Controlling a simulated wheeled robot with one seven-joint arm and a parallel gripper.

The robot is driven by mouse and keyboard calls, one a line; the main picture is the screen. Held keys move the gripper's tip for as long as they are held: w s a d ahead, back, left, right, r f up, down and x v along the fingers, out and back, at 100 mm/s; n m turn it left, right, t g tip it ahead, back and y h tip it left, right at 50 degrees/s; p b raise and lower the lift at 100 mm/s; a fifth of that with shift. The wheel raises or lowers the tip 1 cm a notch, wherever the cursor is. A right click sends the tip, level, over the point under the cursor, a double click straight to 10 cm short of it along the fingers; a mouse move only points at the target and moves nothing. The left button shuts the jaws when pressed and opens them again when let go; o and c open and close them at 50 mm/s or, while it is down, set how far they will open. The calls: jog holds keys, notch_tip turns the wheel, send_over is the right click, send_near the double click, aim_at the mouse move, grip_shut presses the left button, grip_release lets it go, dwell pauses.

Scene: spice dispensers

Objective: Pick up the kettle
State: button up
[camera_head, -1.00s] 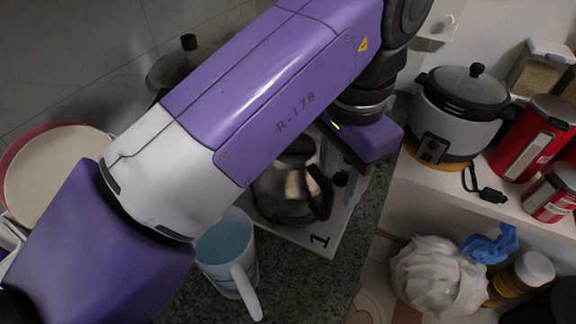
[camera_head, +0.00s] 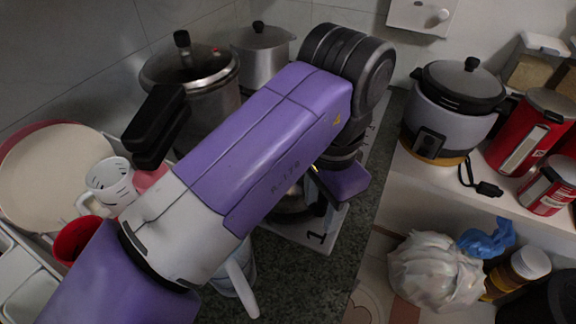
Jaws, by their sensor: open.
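The kettle, a shiny metal pot with a dark base (camera_head: 292,203), stands on a white surface marked "1" on the dark counter. My purple and white arm covers most of it in the head view. Only a low part of its body shows under the arm. The arm bends at the upper middle and comes down toward the kettle's right side. The fingers of my gripper are hidden behind the arm, so I cannot tell how near they are to the kettle.
A light cup with a handle (camera_head: 240,285) stands in front of the kettle. Pots (camera_head: 195,75) stand behind at left. A dish rack with a plate (camera_head: 50,180) and cups is at left. A rice cooker (camera_head: 440,125) and red canisters (camera_head: 528,130) stand on the right shelf.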

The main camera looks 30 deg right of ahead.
grip_shut()
dwell(1.4)
